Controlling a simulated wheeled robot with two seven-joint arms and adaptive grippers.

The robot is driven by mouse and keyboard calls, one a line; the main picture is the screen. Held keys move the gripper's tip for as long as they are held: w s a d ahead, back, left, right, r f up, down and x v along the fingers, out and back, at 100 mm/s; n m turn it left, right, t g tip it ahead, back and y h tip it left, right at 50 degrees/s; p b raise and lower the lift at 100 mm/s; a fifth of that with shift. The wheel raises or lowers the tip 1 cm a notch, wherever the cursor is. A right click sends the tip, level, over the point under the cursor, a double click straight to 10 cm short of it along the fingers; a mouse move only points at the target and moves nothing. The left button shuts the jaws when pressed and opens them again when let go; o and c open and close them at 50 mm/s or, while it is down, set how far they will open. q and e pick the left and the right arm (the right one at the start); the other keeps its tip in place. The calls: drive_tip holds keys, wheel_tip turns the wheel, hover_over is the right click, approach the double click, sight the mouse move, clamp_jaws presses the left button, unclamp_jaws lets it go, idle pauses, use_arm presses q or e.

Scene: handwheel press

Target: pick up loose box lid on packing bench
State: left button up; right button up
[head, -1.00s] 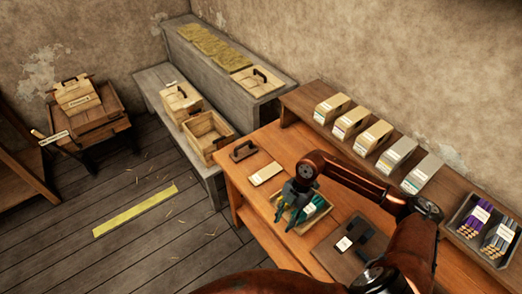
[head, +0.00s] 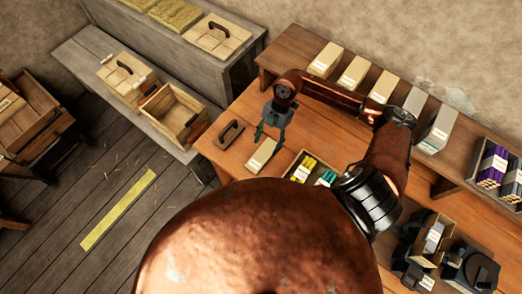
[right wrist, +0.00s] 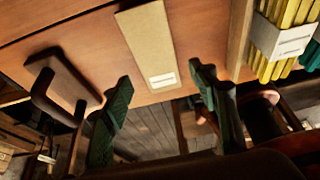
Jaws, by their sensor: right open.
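The loose box lid (head: 261,154) is a flat, pale tan strip with a white label, lying on the orange-brown packing bench (head: 232,163). It also shows in the right wrist view (right wrist: 148,42), with its labelled end between the fingers. My right gripper (head: 270,134) is just above the lid, pointing down, its dark green fingers apart on either side. It is open and empty in the right wrist view (right wrist: 160,82). Whether the fingers touch the lid cannot be told. My left gripper is out of view.
A dark-handled block (head: 231,133) sits left of the lid. A tray (head: 290,172) with yellow and teal bundles is close on its right. Several upright boxes (head: 354,73) line the back shelf. An open wooden crate (head: 174,115) stands on the grey ledge at left.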

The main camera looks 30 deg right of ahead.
sight(263, 154)
drive_tip(key=shift+o, duration=0.7)
drive_tip(key=shift+a+f, duration=0.2)
drive_tip(key=shift+f, duration=0.3)
drive_tip(key=shift+o, duration=0.4)
drive_tip(key=x, duration=0.4)
drive_tip(key=shift+w+d+f, duration=0.25)
drive_tip(key=shift+w+f, duration=0.05)
drive_tip(key=shift+a+f, duration=0.1)
drive_tip(key=shift+f, duration=0.3)
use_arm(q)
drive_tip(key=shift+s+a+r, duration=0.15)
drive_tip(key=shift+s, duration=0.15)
use_arm(e)
drive_tip(key=c, duration=1.2)
